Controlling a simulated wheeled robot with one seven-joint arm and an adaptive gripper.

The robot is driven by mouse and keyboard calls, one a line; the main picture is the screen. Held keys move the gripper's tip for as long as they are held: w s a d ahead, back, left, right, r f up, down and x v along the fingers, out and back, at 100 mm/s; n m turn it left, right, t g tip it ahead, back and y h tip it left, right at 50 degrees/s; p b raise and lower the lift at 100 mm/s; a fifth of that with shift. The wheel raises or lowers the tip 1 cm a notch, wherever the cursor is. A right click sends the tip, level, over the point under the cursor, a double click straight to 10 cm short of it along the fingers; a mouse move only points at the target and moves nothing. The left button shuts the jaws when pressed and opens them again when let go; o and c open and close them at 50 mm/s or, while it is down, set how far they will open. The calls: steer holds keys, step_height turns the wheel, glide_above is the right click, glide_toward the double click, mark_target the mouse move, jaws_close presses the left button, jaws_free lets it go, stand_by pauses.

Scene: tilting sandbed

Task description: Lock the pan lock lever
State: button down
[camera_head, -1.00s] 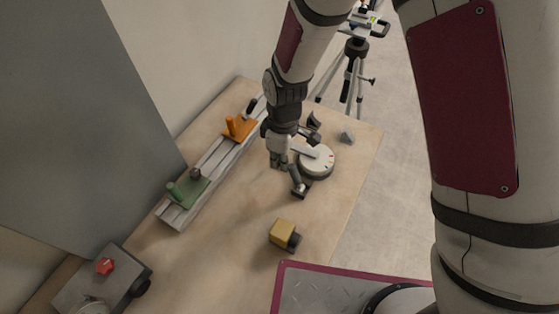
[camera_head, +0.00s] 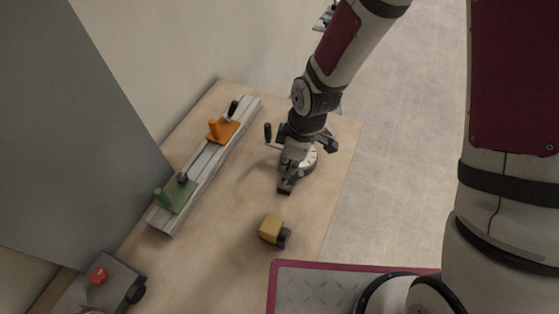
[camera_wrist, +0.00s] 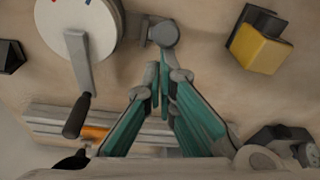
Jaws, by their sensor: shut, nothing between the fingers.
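The pan unit has a pale round dial (camera_wrist: 70,28) with red and blue marks; part of it shows past my arm in the head view (camera_head: 309,158). A grey crank with a black grip (camera_wrist: 77,115) reaches out from the dial. Beside the dial, a grey round-ended lever (camera_wrist: 163,33), which looks like the pan lock lever, stands on a small dark base (camera_wrist: 145,32). My gripper (camera_wrist: 164,78) is shut and empty, its tips just short of this lever in the wrist view; contact is unclear. In the head view my gripper (camera_head: 290,172) hides most of the lever.
A grey rail (camera_head: 205,160) carries a green-handled carriage (camera_head: 177,196) and an orange-handled one (camera_head: 222,130). A yellow block (camera_head: 270,228) sits nearer me. A box with a red button (camera_head: 98,275) is lower left. Bare tabletop (camera_head: 225,215) lies between.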

steer(key=shift+s+d+f, duration=0.15)
steer(key=shift+s+d, duration=0.1)
steer(key=shift+d, duration=0.3)
steer(key=shift+s+d+f, duration=0.1)
steer(key=shift+s+d, duration=0.1)
steer(key=shift+d, duration=0.35)
steer(key=shift+w+a+r, duration=0.15)
steer(key=shift+a+r, duration=0.1)
steer(key=shift+a, duration=0.25)
steer(key=a+r, duration=0.2)
steer(key=a, duration=0.2)
steer(key=d+r+p, duration=0.1)
steer(key=d+r, duration=0.5)
steer(key=shift+s+d+r, duration=0.35)
steer(key=shift+s+d, duration=0.05)
steer(key=shift+s, duration=0.05)
